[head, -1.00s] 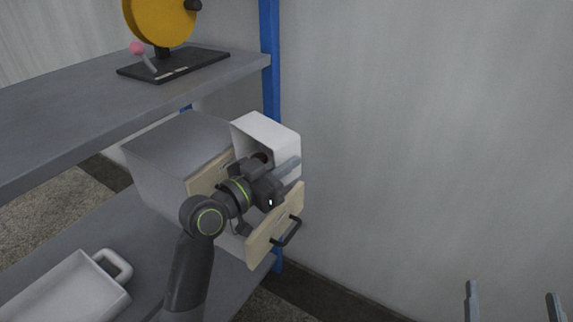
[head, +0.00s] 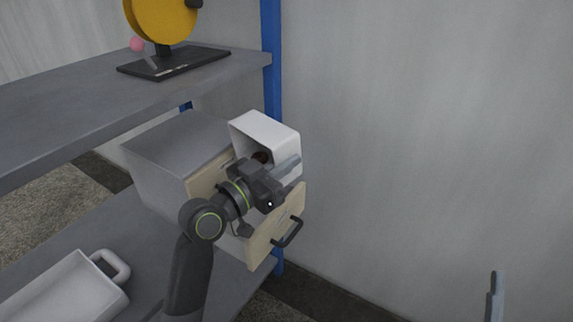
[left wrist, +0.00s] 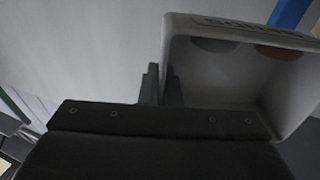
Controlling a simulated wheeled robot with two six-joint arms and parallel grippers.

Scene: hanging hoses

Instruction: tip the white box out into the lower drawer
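The white box (head: 272,130) is tipped on its side above the pulled-out lower drawer (head: 262,246), its open side facing my head camera. It also shows in the left wrist view (left wrist: 295,95). A dark brown round item (head: 262,158) is inside it; the left wrist view shows a brown shape (left wrist: 280,52) and a grey shape (left wrist: 214,45) in it. My left gripper (head: 290,170) is shut on a wall of the box. The drawer's inside is mostly hidden behind my left arm. One finger of my right gripper (head: 495,295) shows at the bottom right, away from everything.
The grey cabinet (head: 175,145) stands on the lower shelf, its upper drawer front (head: 205,180) shut. A white handled tray (head: 65,290) lies at the lower left. The upper shelf (head: 80,105) overhangs and bears a yellow disc on a stand (head: 160,20). A blue post (head: 271,60) stands behind.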

